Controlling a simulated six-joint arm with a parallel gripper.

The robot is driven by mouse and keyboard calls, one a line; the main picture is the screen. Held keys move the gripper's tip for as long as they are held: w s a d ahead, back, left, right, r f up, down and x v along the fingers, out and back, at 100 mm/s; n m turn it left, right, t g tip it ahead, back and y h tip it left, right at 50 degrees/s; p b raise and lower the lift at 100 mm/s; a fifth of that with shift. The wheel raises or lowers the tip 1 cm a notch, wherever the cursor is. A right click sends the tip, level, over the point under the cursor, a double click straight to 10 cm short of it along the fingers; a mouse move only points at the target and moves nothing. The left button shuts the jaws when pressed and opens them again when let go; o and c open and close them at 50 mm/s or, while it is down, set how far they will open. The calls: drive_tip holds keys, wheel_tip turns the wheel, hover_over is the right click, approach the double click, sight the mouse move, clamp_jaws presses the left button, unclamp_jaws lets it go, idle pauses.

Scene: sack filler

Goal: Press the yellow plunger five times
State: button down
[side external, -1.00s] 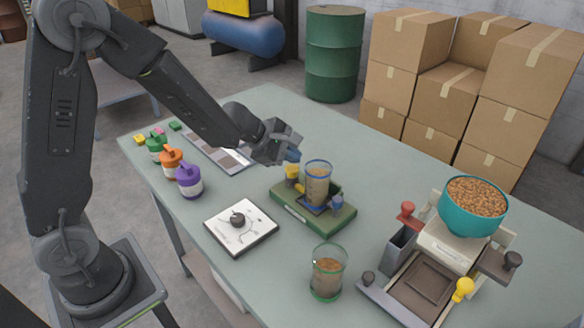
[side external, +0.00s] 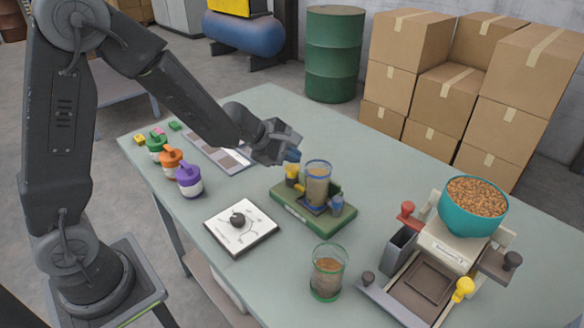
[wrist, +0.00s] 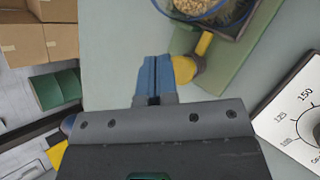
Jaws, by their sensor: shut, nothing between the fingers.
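A yellow plunger (side external: 292,173) stands on the left part of a green base (side external: 297,217), beside a clear blue-rimmed cylinder (side external: 317,182) with brown contents. My gripper (side external: 293,156) is shut and empty, its blue fingertips just above the plunger in the side view. In the wrist view, the shut fingertips (wrist: 155,75) show immediately left of the yellow plunger (wrist: 187,69) and overlap its edge. I cannot tell whether they touch it. The cylinder's rim (wrist: 196,16) is at the top of that view.
A white dial plate (side external: 241,224) lies in front of the base. A glass (side external: 327,272) with brown contents stands nearer the camera. A filler machine with a teal hopper (side external: 473,208) and another yellow knob (side external: 464,290) is at right. Lidded jars (side external: 189,181) stand at left.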

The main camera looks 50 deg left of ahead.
sight(292, 170)
drive_tip(key=shift+f, duration=0.4)
drive_tip(key=shift+f, duration=0.75)
idle(1.1)
drive_tip(key=shift+r, duration=1.15)
drive_tip(key=shift+r, duration=2.5)
